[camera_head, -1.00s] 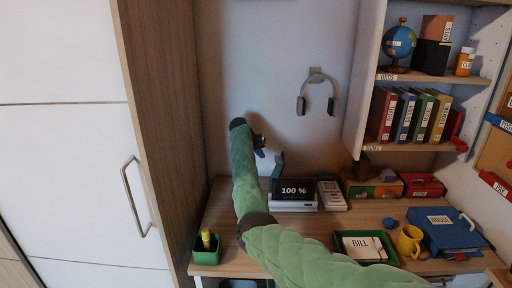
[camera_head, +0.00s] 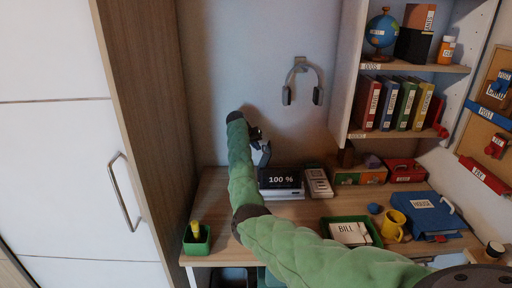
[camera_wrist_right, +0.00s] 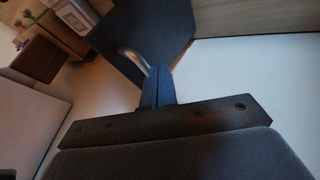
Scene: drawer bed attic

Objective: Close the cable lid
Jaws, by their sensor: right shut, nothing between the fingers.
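A small dark grey upright flap (camera_head: 261,153) stands at the back of the desk, just behind the display that reads "100 %" (camera_head: 281,181). It looks like the cable lid, raised, but it is small and partly hidden. My right arm reaches across the desk to the back wall. Its dark gripper (camera_head: 256,134) is just above and beside the flap. In the right wrist view the gripper's blue fingers (camera_wrist_right: 158,82) are shut with nothing between them. A dark panel (camera_wrist_right: 140,35) and a curved metal bar (camera_wrist_right: 133,61) lie close beyond the fingertips; I cannot tell whether they touch.
The desk (camera_head: 214,200) holds a green pen cup (camera_head: 197,242), a green tray (camera_head: 374,233) with a bill, a yellow mug (camera_head: 393,224) and a blue binder (camera_head: 432,214). Headphones (camera_head: 302,83) hang on the wall. A tall wooden cabinet side (camera_head: 145,110) borders the left.

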